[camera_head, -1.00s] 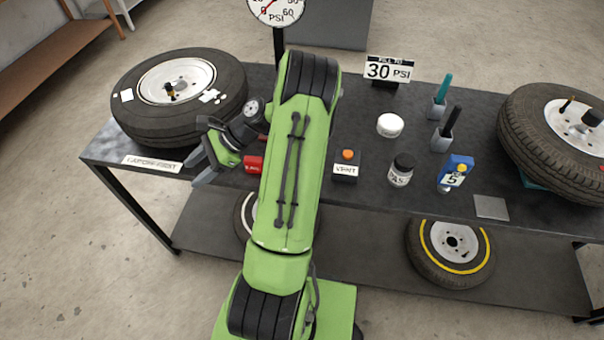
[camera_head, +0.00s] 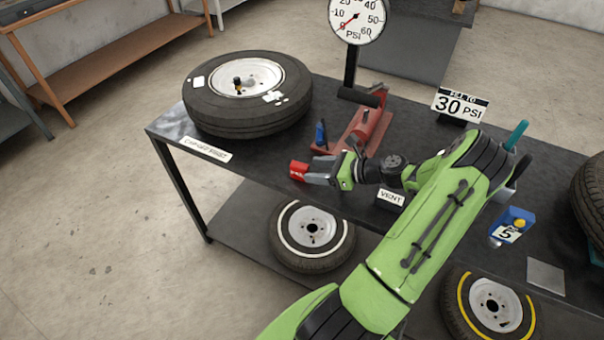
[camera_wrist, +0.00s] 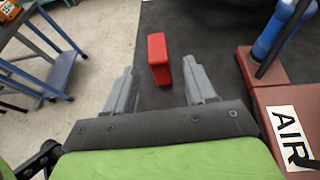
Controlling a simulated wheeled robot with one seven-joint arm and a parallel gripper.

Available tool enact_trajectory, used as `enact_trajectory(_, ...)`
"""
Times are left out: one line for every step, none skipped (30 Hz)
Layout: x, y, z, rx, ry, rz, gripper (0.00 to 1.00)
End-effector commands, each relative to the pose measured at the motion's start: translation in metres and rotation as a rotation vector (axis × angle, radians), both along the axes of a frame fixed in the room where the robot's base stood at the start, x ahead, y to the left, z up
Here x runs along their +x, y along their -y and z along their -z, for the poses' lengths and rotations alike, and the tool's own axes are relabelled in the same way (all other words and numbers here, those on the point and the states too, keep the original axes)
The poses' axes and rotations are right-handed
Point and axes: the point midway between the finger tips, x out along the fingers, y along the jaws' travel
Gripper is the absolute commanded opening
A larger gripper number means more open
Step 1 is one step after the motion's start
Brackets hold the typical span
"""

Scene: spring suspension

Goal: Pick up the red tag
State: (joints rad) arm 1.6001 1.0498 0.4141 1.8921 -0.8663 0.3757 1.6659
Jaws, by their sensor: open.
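The red tag (camera_head: 298,170) is a small red block near the front edge of the dark table in the head view. My gripper (camera_head: 318,171) is just right of the tag in the head view. Its two fingers (camera_wrist: 160,85) are spread apart in the wrist view, with nothing held between them.
A red pump marked AIR (camera_head: 360,130) with a blue part stands close beside my gripper. A tyre (camera_head: 248,92) lies on the table at left. A VENT label (camera_head: 391,198) is under my arm. The table's front edge runs close by; open floor lies beyond.

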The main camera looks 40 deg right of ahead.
Motion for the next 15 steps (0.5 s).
enact_trajectory(0.005,-0.003,0.003,0.000,0.000,-0.001,0.55)
enact_trajectory(0.007,-0.004,0.004,0.001,0.000,-0.002,0.55)
enact_trajectory(0.011,-0.006,0.006,0.001,0.001,-0.002,0.55)
enact_trajectory(0.015,-0.007,0.009,0.000,0.001,-0.002,0.55)
enact_trajectory(0.020,-0.010,0.012,0.001,0.002,-0.004,0.55)
enact_trajectory(0.026,-0.013,0.016,0.001,0.001,-0.004,0.55)
enact_trajectory(0.031,-0.015,0.019,0.001,0.001,-0.004,0.55)
enact_trajectory(0.036,-0.018,0.021,0.001,0.001,-0.005,0.55)
enact_trajectory(0.041,-0.020,0.023,0.000,0.001,-0.002,0.55)
enact_trajectory(0.045,-0.021,0.024,-0.001,0.000,-0.004,0.55)
enact_trajectory(0.047,-0.022,0.025,-0.001,0.000,-0.004,0.55)
enact_trajectory(0.049,-0.023,0.026,0.000,0.000,-0.001,0.55)
enact_trajectory(0.050,-0.023,0.026,-0.001,0.000,0.000,0.55)
enact_trajectory(0.050,-0.023,0.026,-0.001,0.001,0.001,0.55)
enact_trajectory(0.050,-0.023,0.025,-0.001,0.001,0.001,0.55)
